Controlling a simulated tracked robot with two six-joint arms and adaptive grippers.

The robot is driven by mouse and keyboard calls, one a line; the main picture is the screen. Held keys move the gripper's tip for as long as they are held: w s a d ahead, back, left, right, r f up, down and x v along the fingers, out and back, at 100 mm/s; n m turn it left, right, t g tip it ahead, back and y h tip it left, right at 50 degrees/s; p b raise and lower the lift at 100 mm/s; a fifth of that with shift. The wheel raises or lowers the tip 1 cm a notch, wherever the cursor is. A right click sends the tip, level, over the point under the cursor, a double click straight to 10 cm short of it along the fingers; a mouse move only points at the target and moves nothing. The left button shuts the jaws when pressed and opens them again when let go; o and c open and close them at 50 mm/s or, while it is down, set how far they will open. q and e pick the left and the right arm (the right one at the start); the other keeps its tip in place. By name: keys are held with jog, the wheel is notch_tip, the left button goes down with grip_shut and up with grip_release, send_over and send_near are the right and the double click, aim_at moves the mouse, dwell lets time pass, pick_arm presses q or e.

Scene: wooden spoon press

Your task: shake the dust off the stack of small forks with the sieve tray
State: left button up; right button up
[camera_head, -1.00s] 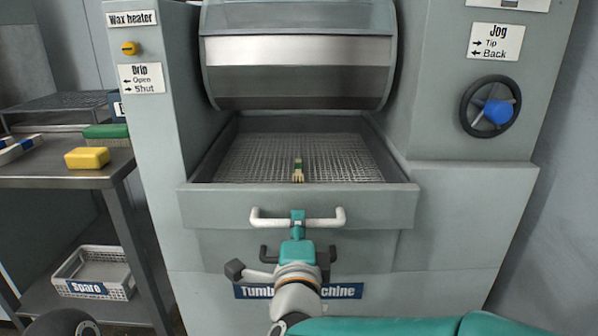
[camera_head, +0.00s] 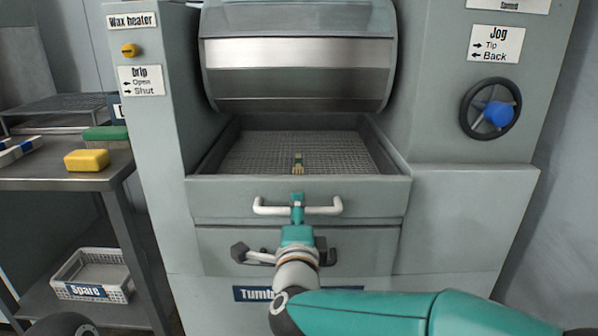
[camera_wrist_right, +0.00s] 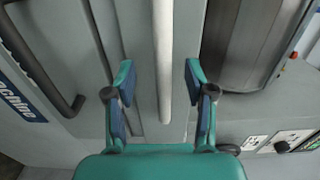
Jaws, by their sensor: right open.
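The sieve tray (camera_head: 235,198) is a grey drawer with a mesh floor, standing out from the machine below a raised curved hood. My right gripper (camera_head: 297,205) is at the middle of the tray's white handle (camera_head: 325,210). In the right wrist view my right gripper (camera_wrist_right: 159,78) is open, with the white handle (camera_wrist_right: 163,50) between its fingers and visible gaps on both sides. My left gripper is not in view.
A dark handle (camera_head: 241,253) sits on the panel below the tray. A side table at left holds a yellow block (camera_head: 87,159) and a green block (camera_head: 105,133). A white "Spare" basket (camera_head: 121,292) is on its lower shelf. A handwheel (camera_head: 466,111) is at right.

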jog(key=shift+s+r, duration=0.1)
dwell(0.4)
jog(key=s+b, duration=0.2)
jog(key=s, duration=0.5)
jog(key=shift+w, duration=0.1)
